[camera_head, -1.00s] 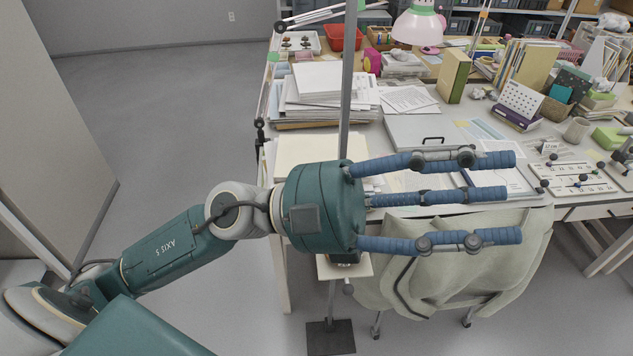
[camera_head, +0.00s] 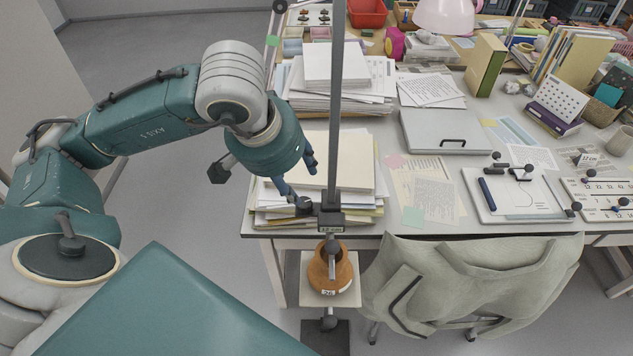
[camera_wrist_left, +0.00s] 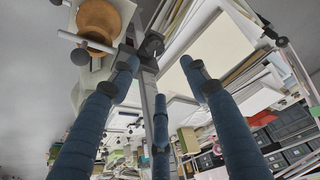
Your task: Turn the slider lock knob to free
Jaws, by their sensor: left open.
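A tall grey post (camera_head: 337,110) stands at the table's front edge and carries a dark slider block (camera_head: 331,219) with a small label. A dark round knob (camera_head: 304,203) shows just left of the block; I cannot tell its lock position. The slider also shows in the left wrist view (camera_wrist_left: 151,43). My left gripper (camera_head: 298,178) points down just left of the post, its blue fingers open and empty. One fingertip appears close to the knob; contact cannot be told. In the wrist view the fingers (camera_wrist_left: 160,85) spread around the post. My right gripper is out of view.
An orange-brown pot (camera_head: 342,272) sits on a small platform (camera_head: 312,297) below the slider. Paper stacks (camera_head: 352,160) lie behind the gripper. A jacket-draped chair (camera_head: 470,285) stands to the right. The floor at left is clear.

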